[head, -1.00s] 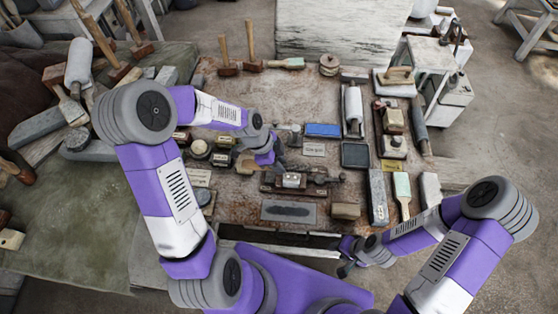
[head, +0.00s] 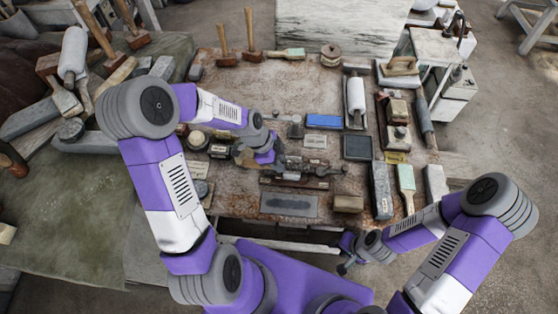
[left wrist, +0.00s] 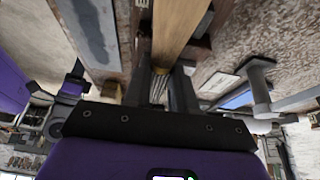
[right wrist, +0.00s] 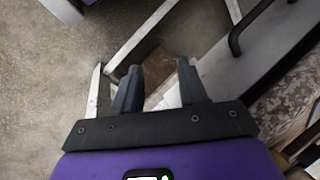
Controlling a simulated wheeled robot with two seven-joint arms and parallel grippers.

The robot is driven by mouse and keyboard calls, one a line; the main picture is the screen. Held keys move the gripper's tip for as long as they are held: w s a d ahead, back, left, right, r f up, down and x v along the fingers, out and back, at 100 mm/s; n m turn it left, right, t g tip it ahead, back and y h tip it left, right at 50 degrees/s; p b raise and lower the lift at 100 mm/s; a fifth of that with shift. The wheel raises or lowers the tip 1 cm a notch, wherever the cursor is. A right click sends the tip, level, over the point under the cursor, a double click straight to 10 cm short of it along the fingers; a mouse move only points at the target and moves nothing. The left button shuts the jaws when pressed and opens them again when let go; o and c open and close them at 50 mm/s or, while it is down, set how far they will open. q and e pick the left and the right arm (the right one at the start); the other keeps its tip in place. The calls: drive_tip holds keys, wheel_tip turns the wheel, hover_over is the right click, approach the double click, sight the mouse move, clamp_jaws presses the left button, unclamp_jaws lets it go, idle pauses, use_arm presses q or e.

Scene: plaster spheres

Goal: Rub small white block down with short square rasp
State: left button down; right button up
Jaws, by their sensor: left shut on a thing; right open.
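My left gripper (head: 243,156) is over the middle left of the worktable (head: 235,100), just left of the dark clamp-like fixture (head: 315,172). In the left wrist view it is shut on a tool with a pale wooden part (left wrist: 180,30) and a ridged grey part between the fingers, apparently the short square rasp. In the head view the gripper and arm hide most of this tool. The small white block is not clear in the head view now. My right gripper (head: 345,266) is open and empty off the table's front edge; its fingers show apart in the right wrist view (right wrist: 155,85).
A grey slab (head: 289,205) and a tan block (head: 348,203) lie near the front edge. A blue box (head: 323,121) and dark square tray (head: 357,147) lie behind the fixture. Brushes and bars line the right side. Mallets (head: 252,40) stand at the back.

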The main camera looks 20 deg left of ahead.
use_arm(q)
drive_tip(key=shift+f, duration=0.3)
drive_tip(key=shift+w+d+r+b, duration=0.1)
drive_tip(key=shift+w+d+b, duration=0.1)
drive_tip(key=shift+d+b, duration=0.35)
drive_tip(key=shift+w+d, duration=0.1)
drive_tip(key=shift+d, duration=0.4)
drive_tip(key=shift+s+a, duration=0.15)
drive_tip(key=shift+a, duration=0.4)
drive_tip(key=shift+s+a, duration=0.15)
drive_tip(key=shift+a, duration=0.4)
drive_tip(key=shift+s+a, duration=0.15)
drive_tip(key=shift+a, duration=0.35)
drive_tip(key=shift+s+a, duration=0.15)
drive_tip(key=shift+a, duration=0.35)
drive_tip(key=shift+w+d+b, duration=0.2)
drive_tip(key=shift+d, duration=0.5)
drive_tip(key=shift+w+d+b, duration=0.2)
drive_tip(key=shift+d, duration=0.55)
drive_tip(key=shift+w+d+b, duration=0.2)
drive_tip(key=shift+d, duration=0.5)
